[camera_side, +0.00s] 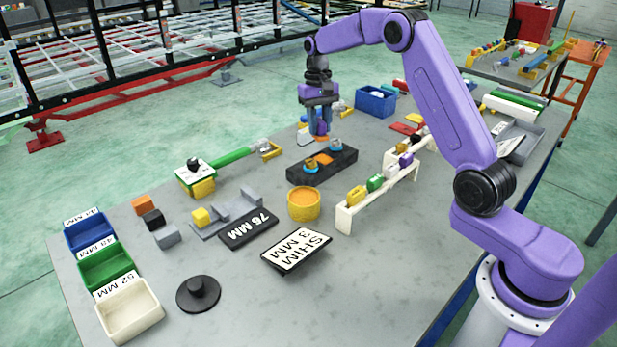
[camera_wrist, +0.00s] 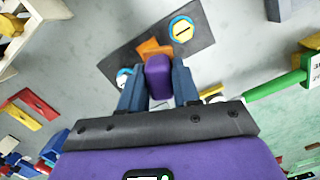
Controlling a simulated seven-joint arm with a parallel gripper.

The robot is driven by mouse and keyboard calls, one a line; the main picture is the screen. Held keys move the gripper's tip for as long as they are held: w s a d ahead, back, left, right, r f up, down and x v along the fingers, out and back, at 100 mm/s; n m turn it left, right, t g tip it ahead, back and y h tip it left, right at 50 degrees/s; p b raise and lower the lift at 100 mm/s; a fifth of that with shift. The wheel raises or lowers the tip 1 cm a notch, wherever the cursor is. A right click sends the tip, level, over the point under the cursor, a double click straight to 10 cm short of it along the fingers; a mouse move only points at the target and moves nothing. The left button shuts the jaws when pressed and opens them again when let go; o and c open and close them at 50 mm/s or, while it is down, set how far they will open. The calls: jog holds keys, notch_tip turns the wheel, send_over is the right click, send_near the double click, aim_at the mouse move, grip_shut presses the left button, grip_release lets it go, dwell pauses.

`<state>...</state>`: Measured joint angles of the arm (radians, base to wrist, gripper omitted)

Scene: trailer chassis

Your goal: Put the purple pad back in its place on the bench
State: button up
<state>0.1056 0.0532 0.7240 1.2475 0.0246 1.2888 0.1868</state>
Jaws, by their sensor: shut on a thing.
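My gripper (camera_wrist: 158,90) is shut on a purple pad (camera_wrist: 158,72), which shows between its two blue-grey fingers in the wrist view. In the side view my gripper (camera_side: 320,132) points down just behind a dark block (camera_side: 340,169); the held pad is hard to make out there. The dark block, also in the wrist view (camera_wrist: 200,45), carries an orange piece (camera_wrist: 150,48) and two blue-ringed round parts, one with a yellow hexagonal top (camera_wrist: 181,30). In the wrist view the pad overlaps the orange piece; I cannot tell whether they touch.
A white rack (camera_side: 344,218) with several coloured blocks, one purple (camera_side: 405,160), stands to the right. A yellow round cup (camera_side: 303,204), a shim plate (camera_side: 297,250) and a green-handled tool (camera_side: 232,157) lie nearby. A blue bin (camera_side: 376,101) stands behind.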

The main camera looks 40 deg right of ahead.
jog(key=s+a+r+n, duration=0.1)
jog(key=s+a+r, duration=0.1)
jog(key=s+a, duration=0.6)
jog(key=s+a+r+n, duration=0.1)
jog(key=s+a, duration=0.3)
jog(key=a, duration=0.8)
jog(key=s+a+f+n, duration=0.1)
jog(key=s+a, duration=0.3)
jog(key=s, duration=0.7)
jog(key=s+a+f+n, duration=0.1)
jog(key=s+a, duration=0.4)
jog(key=s, duration=0.6)
jog(key=w+a+f, duration=0.8)
jog(key=w, duration=0.1)
jog(key=shift+a+f, duration=0.15)
jog(key=shift+f, duration=0.1)
jog(key=shift+w+a+f, duration=0.3)
jog(key=shift+w+f, duration=0.15)
jog(key=shift+f, duration=1.7)
